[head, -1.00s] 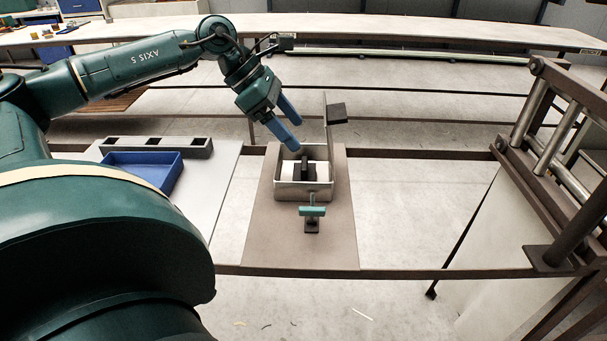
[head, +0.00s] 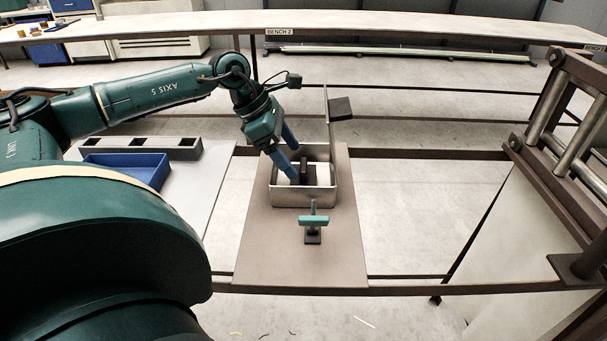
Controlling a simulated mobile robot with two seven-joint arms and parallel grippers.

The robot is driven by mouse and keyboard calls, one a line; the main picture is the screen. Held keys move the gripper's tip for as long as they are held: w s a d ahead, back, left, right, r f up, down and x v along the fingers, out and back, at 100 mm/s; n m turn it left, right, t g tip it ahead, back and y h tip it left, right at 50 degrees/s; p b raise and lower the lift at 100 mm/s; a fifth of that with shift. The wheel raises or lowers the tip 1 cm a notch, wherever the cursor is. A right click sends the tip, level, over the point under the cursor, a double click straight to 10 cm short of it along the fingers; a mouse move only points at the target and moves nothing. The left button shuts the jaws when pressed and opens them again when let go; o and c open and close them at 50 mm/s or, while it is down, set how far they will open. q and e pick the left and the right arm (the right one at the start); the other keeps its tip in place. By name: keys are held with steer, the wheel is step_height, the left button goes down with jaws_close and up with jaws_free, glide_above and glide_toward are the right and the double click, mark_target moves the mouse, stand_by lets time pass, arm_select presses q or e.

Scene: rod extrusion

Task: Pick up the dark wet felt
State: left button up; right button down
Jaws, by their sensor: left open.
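An open metal box (head: 305,198) stands on a brown board. Inside it, a dark upright piece with a dark block (head: 308,173) sits between white pieces (head: 324,174); this may be the dark wet felt, but I cannot tell for sure. My left gripper (head: 292,153) is open, its blue fingers pointing down at the left rear of the box. The nearer fingertip overlaps the box opening beside the dark piece, and I cannot tell if it touches anything. The fingers partly hide the box's left side. My right gripper is not in view.
A teal-topped stand (head: 313,221) is in front of the box. A blue tray (head: 128,168) and a dark slotted rack (head: 140,145) lie left. A metal frame stands right.

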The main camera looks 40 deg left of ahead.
mark_target(302, 164)
arm_select(q)
steer(key=shift+w+p+x, duration=0.25)
steer(key=shift+p+x, duration=0.15)
steer(key=shift+x, duration=0.95)
steer(key=shift+w+p+x, duration=0.2)
steer(key=shift+p+x, duration=0.2)
steer(key=shift+x, duration=0.9)
steer(key=shift+a+r, duration=0.1)
steer(key=shift+c, duration=0.4)
steer(key=c, duration=0.5)
steer(key=shift+r, duration=0.1)
